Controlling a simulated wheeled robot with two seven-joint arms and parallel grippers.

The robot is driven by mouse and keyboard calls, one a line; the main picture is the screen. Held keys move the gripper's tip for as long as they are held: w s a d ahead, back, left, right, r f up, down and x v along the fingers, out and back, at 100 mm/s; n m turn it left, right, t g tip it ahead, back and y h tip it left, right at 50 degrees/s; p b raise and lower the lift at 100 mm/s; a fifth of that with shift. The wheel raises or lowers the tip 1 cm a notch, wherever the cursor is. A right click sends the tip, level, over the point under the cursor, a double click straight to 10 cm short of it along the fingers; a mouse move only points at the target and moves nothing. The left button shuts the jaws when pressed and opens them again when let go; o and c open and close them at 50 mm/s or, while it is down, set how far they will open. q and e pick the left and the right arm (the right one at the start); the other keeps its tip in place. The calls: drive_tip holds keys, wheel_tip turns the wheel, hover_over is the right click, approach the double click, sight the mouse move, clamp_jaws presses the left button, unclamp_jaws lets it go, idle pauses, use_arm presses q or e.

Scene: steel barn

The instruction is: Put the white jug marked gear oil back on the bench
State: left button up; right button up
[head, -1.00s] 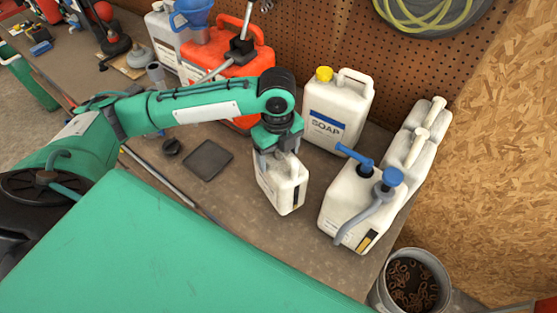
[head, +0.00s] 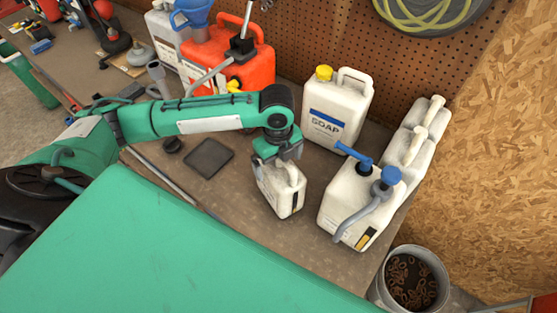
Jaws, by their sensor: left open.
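A small white jug (head: 283,196) stands upright on the workbench (head: 238,222), near its front edge; its label is turned mostly out of sight, so I cannot read the marking. My left gripper (head: 281,157) is open just above and behind the jug's top, close around or beside its handle; I cannot tell whether they touch. My right gripper is not in view.
A white soap jug (head: 338,112) stands behind. White jugs with a blue pump (head: 362,205) stand to the right. A red can (head: 228,58) is at the back. A dark square pad (head: 209,158) lies left. A bucket (head: 413,280) stands beyond the right end.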

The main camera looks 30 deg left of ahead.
use_arm(q)
drive_tip(key=shift+r, duration=0.15)
wheel_tip(320, 180, up, 11)
drive_tip(key=b, duration=0.3)
drive_tip(key=shift+w+a, duration=0.15)
drive_tip(key=shift+r, duration=0.5)
drive_tip(key=shift+f, duration=0.1)
